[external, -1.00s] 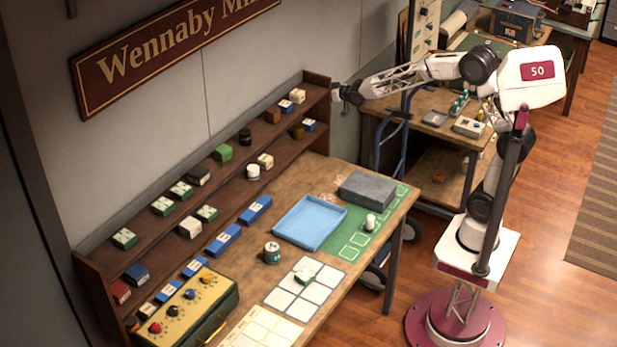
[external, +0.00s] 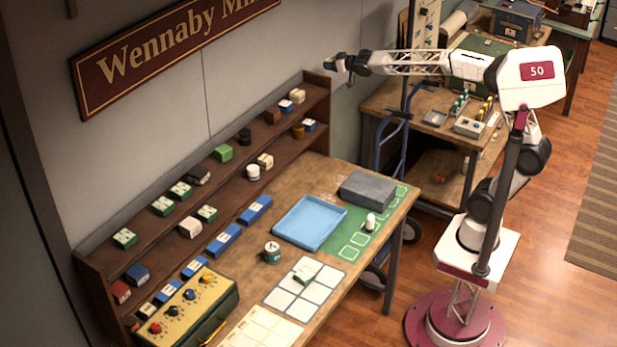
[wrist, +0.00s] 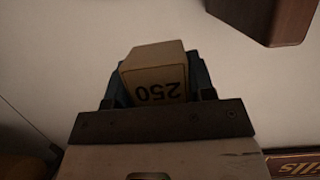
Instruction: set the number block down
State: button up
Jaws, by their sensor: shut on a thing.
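My gripper (external: 332,62) is raised at the right end of the wooden shelf, near the wall, in the external view. In the wrist view its dark fingers are shut on a tan number block (wrist: 155,72) marked 250, whose digits appear upside down. The block is held off any surface. In the external view it is too small to make out clearly at the fingertips.
The two-tier shelf (external: 322,112) holds several small blocks and jars. A workbench in front carries a blue tray (external: 283,229), a grey box (external: 367,188) and a white grid card (external: 281,300). A brown wooden part (wrist: 278,18) shows close by in the wrist view.

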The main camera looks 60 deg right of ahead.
jog(key=r, duration=0.1)
jog(key=s+a+r, duration=0.1)
jog(key=r, duration=0.2)
jog(key=shift+s+a, duration=0.15)
jog(key=shift+s, duration=0.05)
jog(key=s+a+f, duration=0.1)
jog(key=s+a, duration=0.2)
jog(key=a, duration=1.1)
jog(key=s+a+f, duration=0.2)
jog(key=s+a, duration=0.1)
jog(key=a, duration=1.1)
jog(key=s+a+f, duration=0.1)
jog(key=s+a, duration=0.3)
jog(key=a, duration=0.9)
jog(key=shift+a+f+n+y, duration=0.3)
jog(key=shift+a+y, duration=0.1)
send_over(260, 132)
jog(key=shift+s+d+f, duration=0.35)
jog(key=shift+s+f, duration=0.1)
jog(key=shift+f, duration=0.25)
jog(key=shift+w+a, duration=0.3)
jog(key=shift+w, duration=0.3)
jog(key=shift+f, duration=1.6)
